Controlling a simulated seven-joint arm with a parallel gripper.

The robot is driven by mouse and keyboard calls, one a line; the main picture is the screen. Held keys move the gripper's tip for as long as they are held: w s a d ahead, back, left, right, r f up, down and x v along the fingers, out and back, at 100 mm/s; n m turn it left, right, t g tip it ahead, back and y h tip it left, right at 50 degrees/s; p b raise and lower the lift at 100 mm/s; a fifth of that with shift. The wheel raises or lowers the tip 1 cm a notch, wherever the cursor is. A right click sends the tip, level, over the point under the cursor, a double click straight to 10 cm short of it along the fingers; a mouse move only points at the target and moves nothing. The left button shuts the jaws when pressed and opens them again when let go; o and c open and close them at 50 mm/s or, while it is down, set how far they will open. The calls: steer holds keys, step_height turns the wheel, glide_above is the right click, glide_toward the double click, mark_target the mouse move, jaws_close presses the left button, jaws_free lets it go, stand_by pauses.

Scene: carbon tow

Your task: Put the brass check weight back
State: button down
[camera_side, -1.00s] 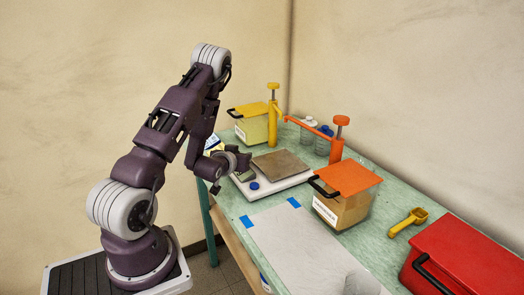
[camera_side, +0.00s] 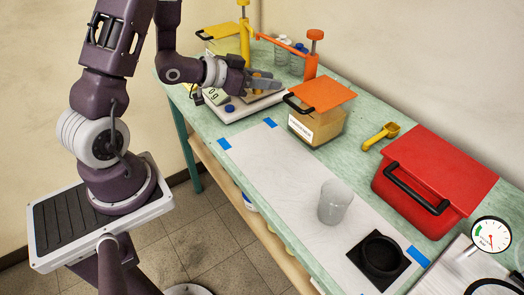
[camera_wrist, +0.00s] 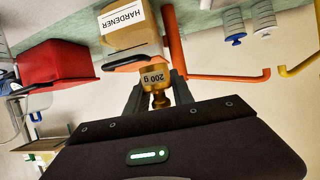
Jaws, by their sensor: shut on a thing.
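The brass check weight (camera_wrist: 157,78), marked "200 g", is between the fingers of my gripper (camera_wrist: 157,92) in the wrist view. My gripper (camera_side: 265,82) is shut on it in the side view, where a little of the brass weight (camera_side: 258,76) shows. It is at the pan of the white bench scale (camera_side: 238,112); I cannot tell whether the weight touches the pan. The scale display (camera_side: 212,94) is partly hidden and ends in "0 g". A black square block (camera_side: 401,268) with a round recess lies at the front right of the bench.
An orange-lidded container (camera_side: 322,95) stands close right of the scale; the wrist view shows its "HARDENER" label (camera_wrist: 122,20). An orange pump (camera_side: 311,65) stands behind. A red box (camera_side: 435,180) and yellow scoop (camera_side: 380,137) lie right.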

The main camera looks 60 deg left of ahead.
mark_target(272, 151)
steer(key=s+d+m+g+h, duration=0.1)
steer(key=s+d+m+h, duration=0.1)
steer(key=d+m+h, duration=0.3)
steer(key=shift+n+y, duration=0.8)
steer(key=shift+n, duration=0.1)
steer(key=f, duration=1.6)
steer(key=shift+d+f, duration=0.1)
steer(key=shift+d, duration=0.3)
steer(key=shift+f, duration=0.1)
steer(key=c, duration=1.1)
jaws_free()
